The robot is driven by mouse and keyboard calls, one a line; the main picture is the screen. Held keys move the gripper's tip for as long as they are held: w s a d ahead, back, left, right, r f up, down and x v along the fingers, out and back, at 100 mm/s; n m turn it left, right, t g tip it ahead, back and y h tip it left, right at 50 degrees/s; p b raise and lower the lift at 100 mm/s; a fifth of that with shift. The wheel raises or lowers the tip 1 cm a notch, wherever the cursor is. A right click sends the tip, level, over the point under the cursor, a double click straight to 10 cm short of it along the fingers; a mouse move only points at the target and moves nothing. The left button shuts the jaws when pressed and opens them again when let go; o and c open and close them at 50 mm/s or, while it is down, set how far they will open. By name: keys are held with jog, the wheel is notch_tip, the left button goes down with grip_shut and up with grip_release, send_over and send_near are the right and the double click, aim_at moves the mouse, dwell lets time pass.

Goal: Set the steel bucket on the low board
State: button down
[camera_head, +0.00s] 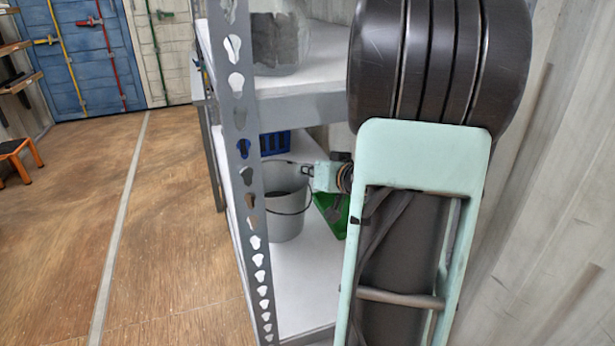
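The steel bucket (287,216) is light grey with a thin wire handle. It stands upright on the white low board (302,288) of the metal shelf, behind the perforated post. My gripper (306,171) is at the right side of the bucket's rim, pointing left. Its fingertips are small here and overlap the rim, so I cannot tell whether they are open or shut on it. My arm hides the right part of the board.
A blue crate (274,143) and a green item (331,214) are on the low board behind and beside the bucket. An upper board (300,88) holds a grey container (279,40). The perforated post (247,170) stands in front. Open floor (165,220) lies left.

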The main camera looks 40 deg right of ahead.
aim_at(286, 190)
jog(key=shift+w+d+f+b, duration=0.25)
jog(key=shift+w+f+b, duration=0.2)
jog(key=shift+w+d+f+b, duration=0.2)
jog(key=shift+w+f+b, duration=0.2)
jog(key=shift+f, duration=0.05)
jog(key=f+b, duration=0.2)
jog(key=b, duration=0.1)
jog(key=f+b, duration=0.1)
jog(key=f, duration=0.1)
jog(key=shift+w+d, duration=0.2)
jog(key=shift+w, duration=0.1)
jog(key=shift+r, duration=0.1)
jog(key=c, duration=2.2)
grip_release()
jog(key=shift+f, duration=0.2)
jog(key=shift+o, duration=0.2)
